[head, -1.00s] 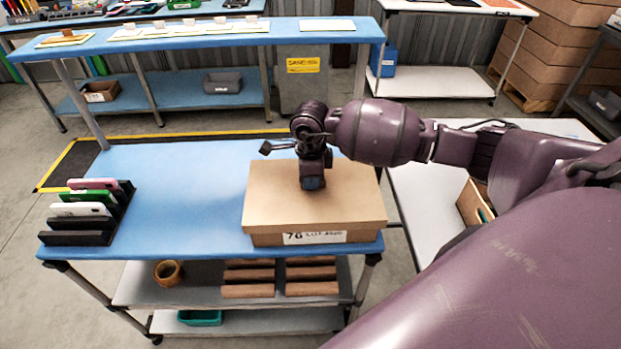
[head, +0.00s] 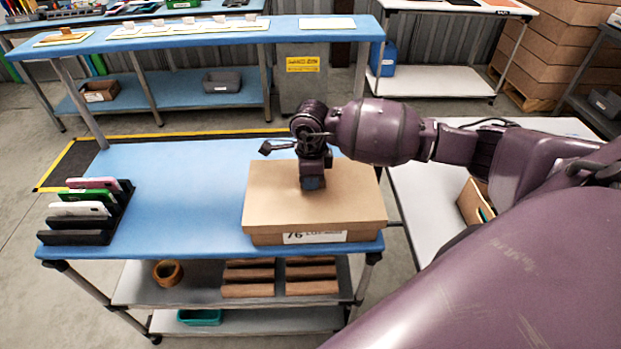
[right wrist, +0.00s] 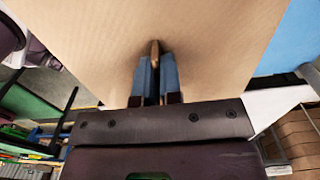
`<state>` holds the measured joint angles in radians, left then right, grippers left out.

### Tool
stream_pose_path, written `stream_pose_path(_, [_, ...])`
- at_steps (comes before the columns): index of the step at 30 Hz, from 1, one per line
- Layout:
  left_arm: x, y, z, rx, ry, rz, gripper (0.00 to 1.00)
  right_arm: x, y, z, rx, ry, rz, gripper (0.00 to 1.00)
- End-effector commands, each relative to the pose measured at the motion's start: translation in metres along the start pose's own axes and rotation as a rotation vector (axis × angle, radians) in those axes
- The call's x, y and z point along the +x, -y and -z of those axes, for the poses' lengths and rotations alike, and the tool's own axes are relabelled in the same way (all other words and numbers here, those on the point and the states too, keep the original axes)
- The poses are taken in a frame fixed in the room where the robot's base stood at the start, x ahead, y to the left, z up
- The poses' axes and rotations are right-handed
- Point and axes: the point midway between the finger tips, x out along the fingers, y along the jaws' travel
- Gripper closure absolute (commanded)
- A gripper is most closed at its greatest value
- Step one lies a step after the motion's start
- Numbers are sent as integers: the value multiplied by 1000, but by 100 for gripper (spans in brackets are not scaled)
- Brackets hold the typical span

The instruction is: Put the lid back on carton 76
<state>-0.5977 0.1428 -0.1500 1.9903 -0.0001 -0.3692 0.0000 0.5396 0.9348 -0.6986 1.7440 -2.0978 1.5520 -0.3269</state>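Carton 76 (head: 268,240) stands at the right front of the blue table, with its white "76" label facing front. Its flat brown lid (head: 275,205) lies over the top, with its edges roughly in line with the carton walls. I cannot tell whether it is fully seated. My right gripper (head: 312,184) points down at the middle of the lid. In the right wrist view its blue fingers (right wrist: 156,75) are close together on a small brown tab (right wrist: 155,48) of the lid (right wrist: 215,50). My left gripper is not in view.
A black rack (head: 80,238) with several coloured flat items stands at the table's left. The blue table (head: 185,190) is clear between rack and carton. A raised blue shelf (head: 230,32) runs behind. A white table (head: 425,195) with an open box (head: 473,203) is at the right.

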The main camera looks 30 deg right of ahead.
Motion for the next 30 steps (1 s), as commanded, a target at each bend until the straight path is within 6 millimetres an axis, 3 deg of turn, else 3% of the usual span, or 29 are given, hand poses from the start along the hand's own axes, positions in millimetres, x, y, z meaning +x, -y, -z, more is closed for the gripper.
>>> stream_pose_path(1, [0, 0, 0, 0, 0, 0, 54, 0, 0, 0, 0, 0, 0, 86])
stream_pose_path(6, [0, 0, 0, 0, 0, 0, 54, 0, 0, 0, 0, 0, 0, 64])
stream_pose_path(17, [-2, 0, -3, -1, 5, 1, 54, -6, 0, 0, 0, 1, 1, 64])
stream_pose_path(30, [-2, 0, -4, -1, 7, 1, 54, -79, 1, 0, -1, 1, 3, 64])
